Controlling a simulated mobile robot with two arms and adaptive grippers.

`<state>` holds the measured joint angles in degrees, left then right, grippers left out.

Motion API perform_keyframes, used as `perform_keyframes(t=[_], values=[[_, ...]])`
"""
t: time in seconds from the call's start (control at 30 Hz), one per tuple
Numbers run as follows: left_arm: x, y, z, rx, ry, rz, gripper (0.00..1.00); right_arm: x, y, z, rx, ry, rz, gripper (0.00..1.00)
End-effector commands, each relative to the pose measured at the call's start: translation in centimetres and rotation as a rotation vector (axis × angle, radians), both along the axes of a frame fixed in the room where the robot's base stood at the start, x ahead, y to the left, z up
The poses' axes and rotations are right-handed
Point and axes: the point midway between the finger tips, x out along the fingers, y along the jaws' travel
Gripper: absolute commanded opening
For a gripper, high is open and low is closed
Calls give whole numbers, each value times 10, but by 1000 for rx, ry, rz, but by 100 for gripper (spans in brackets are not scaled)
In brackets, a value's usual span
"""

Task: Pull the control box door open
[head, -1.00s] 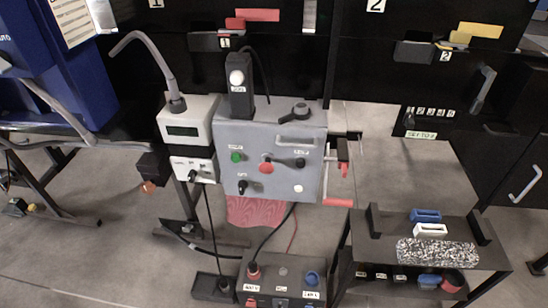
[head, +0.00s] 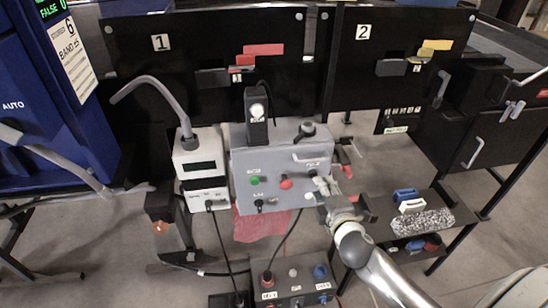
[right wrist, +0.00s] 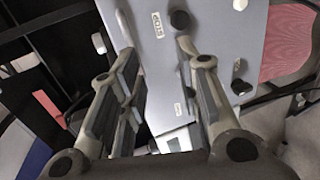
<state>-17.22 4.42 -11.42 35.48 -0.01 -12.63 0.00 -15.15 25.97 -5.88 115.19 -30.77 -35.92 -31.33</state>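The grey control box (head: 275,175) stands in the middle of the head view. Its front has a green button (head: 254,180), a red button (head: 286,184), dark knobs and a light bar handle (head: 311,158) near the top right. The door looks shut. My right gripper (head: 326,185) is at the box's right front, below the handle, and covers part of that side. In the right wrist view its fingers (right wrist: 158,65) are spread apart, with the grey box face (right wrist: 218,45) beyond them. I cannot tell whether they touch the box. My left gripper is not in view.
A white meter unit (head: 199,160) with a bent grey tube stands left of the box. A red cloth (head: 258,225) hangs below. A lower switch box (head: 292,285) with cables stands in front. A shelf (head: 400,232) with small blocks is at right.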

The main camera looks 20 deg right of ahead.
Motion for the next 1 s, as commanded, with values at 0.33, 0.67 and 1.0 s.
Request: perform_keyframes(t=[0.33, 0.67, 1.0], values=[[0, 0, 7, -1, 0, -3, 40, 16, -1, 35, -53, -50, 12, 31], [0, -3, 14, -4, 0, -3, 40, 66, -12, 23, -48, -50, 12, 31], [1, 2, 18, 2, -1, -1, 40, 100, -21, 15, -49, -49, 12, 31]])
